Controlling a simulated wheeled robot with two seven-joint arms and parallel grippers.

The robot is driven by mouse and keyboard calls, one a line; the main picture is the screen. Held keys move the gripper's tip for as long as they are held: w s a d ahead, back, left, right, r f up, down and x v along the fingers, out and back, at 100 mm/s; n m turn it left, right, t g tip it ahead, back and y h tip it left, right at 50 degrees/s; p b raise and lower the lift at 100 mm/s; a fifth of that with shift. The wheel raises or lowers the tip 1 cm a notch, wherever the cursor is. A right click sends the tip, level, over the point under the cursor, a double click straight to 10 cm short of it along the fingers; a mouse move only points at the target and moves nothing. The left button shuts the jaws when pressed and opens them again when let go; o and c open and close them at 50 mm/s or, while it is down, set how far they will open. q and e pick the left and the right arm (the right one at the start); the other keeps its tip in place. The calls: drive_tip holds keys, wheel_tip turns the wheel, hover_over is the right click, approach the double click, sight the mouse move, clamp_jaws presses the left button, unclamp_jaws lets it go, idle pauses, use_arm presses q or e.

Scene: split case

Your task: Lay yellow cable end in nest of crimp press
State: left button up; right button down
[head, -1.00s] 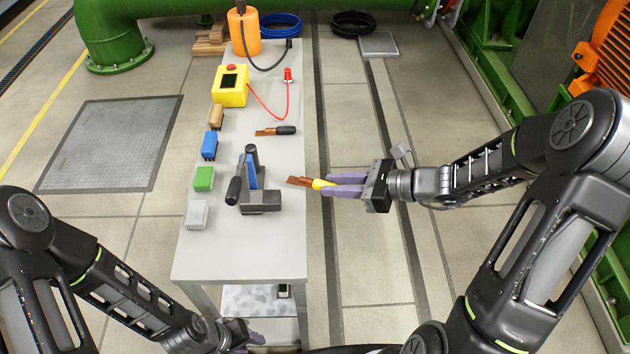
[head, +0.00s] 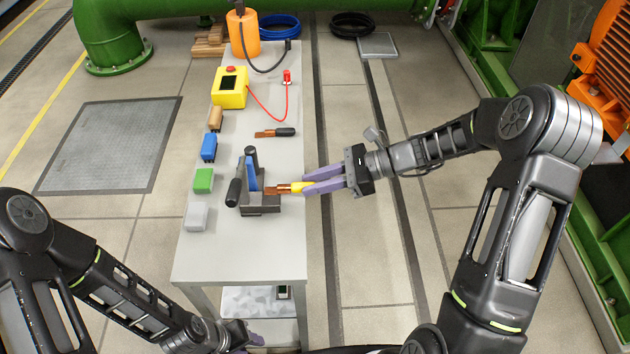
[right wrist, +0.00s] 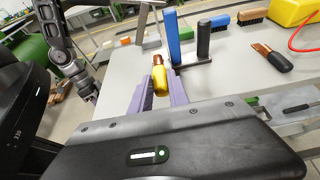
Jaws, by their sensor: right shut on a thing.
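The yellow cable end (head: 297,187) has a copper tip pointing left. My right gripper (head: 306,186) is shut on its yellow part, which also shows between the fingers in the right wrist view (right wrist: 161,82). The crimp press (head: 262,205) is a dark grey block with a blue upright and black handles, on the table. The copper tip is over the right side of the press; whether it touches the nest I cannot tell. My left gripper (head: 250,337) is low at the bottom edge, away from the press, and its fingers are mostly hidden.
On the grey table (head: 225,265) a black-sleeved cable end (head: 285,132) lies behind the press. Grey, green, blue and brown blocks line the left edge. A yellow box (head: 231,90) with a red lead stands further back. The table's front part is clear.

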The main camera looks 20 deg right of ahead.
sight(303, 184)
drive_tip(key=shift+f+b+x, duration=0.15)
drive_tip(key=shift+b+x, duration=0.25)
drive_tip(key=shift+x, duration=0.5)
drive_tip(key=shift+f+b+x, duration=0.15)
drive_tip(key=shift+b+x, duration=0.2)
drive_tip(key=shift+x, duration=0.55)
drive_tip(key=shift+a+r, duration=0.1)
drive_tip(key=shift+a, duration=0.1)
drive_tip(key=shift+w+a+b, duration=0.1)
drive_tip(key=shift+w+a, duration=0.15)
drive_tip(key=shift+a, duration=0.6)
drive_tip(key=shift+w+a+b, duration=0.1)
drive_tip(key=shift+w+a, duration=0.1)
drive_tip(key=shift+a, duration=0.65)
drive_tip(key=shift+w+a+b, duration=0.1)
drive_tip(key=shift+w+a, duration=0.15)
drive_tip(key=shift+a, duration=0.6)
drive_tip(key=shift+f+b, duration=0.4)
drive_tip(key=shift+f, duration=0.2)
drive_tip(key=c, duration=0.7)
unclamp_jaws()
drive_tip(key=shift+v, duration=3)
